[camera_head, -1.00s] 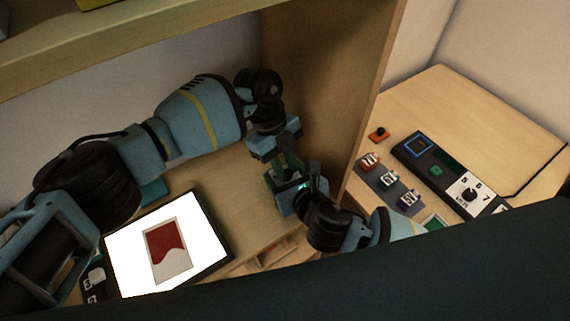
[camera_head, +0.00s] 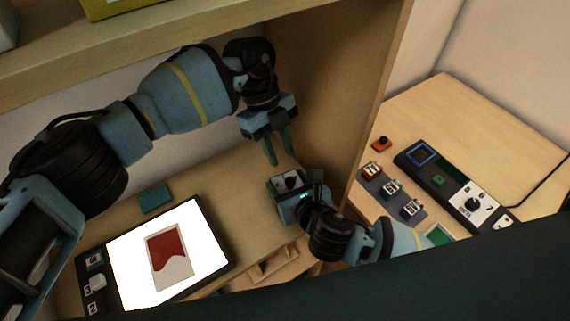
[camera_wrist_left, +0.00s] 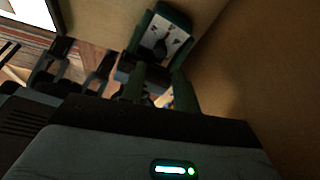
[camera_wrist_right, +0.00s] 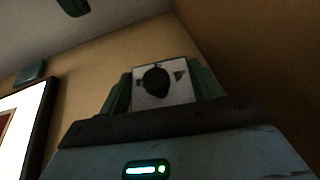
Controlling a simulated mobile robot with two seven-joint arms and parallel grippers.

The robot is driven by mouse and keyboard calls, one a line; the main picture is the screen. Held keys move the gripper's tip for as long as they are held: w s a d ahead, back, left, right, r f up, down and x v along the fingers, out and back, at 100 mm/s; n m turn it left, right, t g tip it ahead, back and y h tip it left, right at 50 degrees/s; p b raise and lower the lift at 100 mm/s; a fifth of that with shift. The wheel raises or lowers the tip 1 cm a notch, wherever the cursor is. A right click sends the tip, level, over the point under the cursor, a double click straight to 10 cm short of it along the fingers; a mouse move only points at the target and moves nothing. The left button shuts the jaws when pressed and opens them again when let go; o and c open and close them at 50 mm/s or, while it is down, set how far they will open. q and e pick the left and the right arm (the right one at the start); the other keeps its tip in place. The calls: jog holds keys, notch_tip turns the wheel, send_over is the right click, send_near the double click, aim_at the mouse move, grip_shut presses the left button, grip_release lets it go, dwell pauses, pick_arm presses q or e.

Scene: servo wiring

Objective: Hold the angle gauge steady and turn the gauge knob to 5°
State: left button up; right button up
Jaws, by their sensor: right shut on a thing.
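The angle gauge (camera_head: 287,182) is a small box with a pale face and a round black knob (camera_wrist_right: 155,80). My right gripper (camera_head: 290,190) is shut on it, with a green finger on each side in the right wrist view. The gauge stays in front of the wooden side panel. My left gripper (camera_head: 279,160) is above the gauge, apart from the knob, with its two green fingers spread and nothing between them. The gauge face (camera_wrist_left: 165,40) also shows in the left wrist view. The knob's exact angle is too small and dark to read.
A lit tablet (camera_head: 205,245) with a red and white picture lies at the left. A teal block (camera_head: 156,198) lies behind it. The wooden side panel (camera_head: 335,90) stands close to both grippers. A side table (camera_head: 480,120) at the right holds several small devices.

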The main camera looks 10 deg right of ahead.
pick_arm(q)
jog(key=v, duration=0.5)
pick_arm(e)
jog(key=o, duration=1.1)
jog(key=shift+s, duration=0.15)
jog(key=v, duration=1.1)
jog(key=shift+s+d+r, duration=0.1)
jog(key=shift+s+r, duration=0.05)
jog(key=shift+s, duration=0.2)
